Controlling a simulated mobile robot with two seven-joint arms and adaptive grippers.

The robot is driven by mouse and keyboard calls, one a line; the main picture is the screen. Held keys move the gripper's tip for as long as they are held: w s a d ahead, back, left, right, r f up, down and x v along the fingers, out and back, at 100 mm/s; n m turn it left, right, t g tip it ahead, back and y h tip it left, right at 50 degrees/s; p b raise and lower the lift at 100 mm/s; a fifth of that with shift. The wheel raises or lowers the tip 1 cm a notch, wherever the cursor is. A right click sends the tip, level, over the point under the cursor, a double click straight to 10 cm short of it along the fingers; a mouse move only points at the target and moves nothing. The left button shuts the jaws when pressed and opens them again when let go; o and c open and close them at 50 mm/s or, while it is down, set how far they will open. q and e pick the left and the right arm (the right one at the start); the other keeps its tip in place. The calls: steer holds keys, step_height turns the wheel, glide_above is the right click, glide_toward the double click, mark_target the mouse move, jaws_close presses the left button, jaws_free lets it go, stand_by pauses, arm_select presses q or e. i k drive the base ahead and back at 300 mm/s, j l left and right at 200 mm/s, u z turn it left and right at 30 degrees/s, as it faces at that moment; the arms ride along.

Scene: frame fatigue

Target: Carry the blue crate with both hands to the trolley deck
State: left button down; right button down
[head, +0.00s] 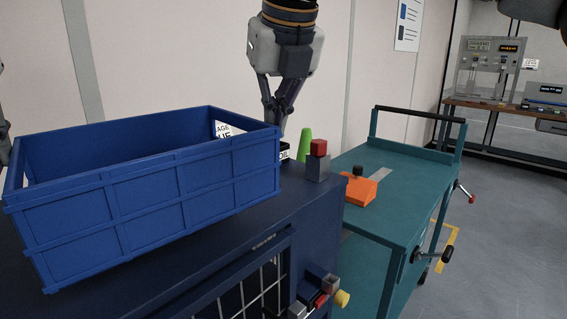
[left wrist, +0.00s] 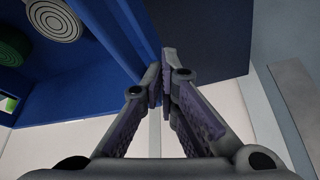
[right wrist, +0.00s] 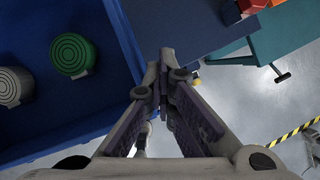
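The blue crate (head: 160,178) is upright over the dark blue cabinet top (head: 215,240); I cannot tell whether it rests on it. My right gripper (head: 277,122) points down at the crate's right end, its fingers closed on the rim. In the right wrist view its fingertips (right wrist: 160,80) meet at the crate wall (right wrist: 122,35). My left gripper barely shows at the head view's left edge; in the left wrist view its fingertips (left wrist: 160,75) close on the wall (left wrist: 138,30). The teal trolley deck (head: 400,190) is at the right, beyond the cabinet.
Round ridged pieces, one green (right wrist: 72,55) and one grey (right wrist: 14,87), lie in the crate. A grey block with a red top (head: 318,165) stands on the cabinet's right part. An orange block (head: 358,190) sits on the deck's near left. The deck's middle is clear; a black-topped handle (head: 420,115) rises at its far end.

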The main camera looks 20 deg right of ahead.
mark_target(391, 168)
steer(key=l+z, duration=0.3)
steer(key=z, duration=0.2)
steer(key=k+l+z, duration=0.1)
steer(key=l+z, duration=0.25)
steer(key=z, duration=0.15)
steer(key=i+l+z, duration=0.1)
steer(key=z, duration=0.3)
steer(key=i+l+z, duration=0.1)
steer(key=l+z, duration=0.25)
steer(key=i+z, duration=0.15)
steer(key=z, duration=0.25)
steer(key=i+l+z, duration=0.25)
steer(key=i, duration=0.25)
steer(key=i+z, duration=0.25)
steer(key=i, duration=0.25)
steer(key=i+l+u, duration=0.1)
steer(key=i+u, duration=0.15)
steer(key=u, duration=0.2)
steer(key=i+l+u, duration=0.15)
steer(key=u, duration=0.35)
steer(key=i+l+u, duration=0.2)
steer(key=u, duration=0.25)
steer(key=i+l+u, duration=0.15)
steer(key=l+u, duration=0.3)
steer(key=i+l+u, duration=0.1)
steer(key=u, duration=0.4)
steer(key=l+u, duration=0.45)
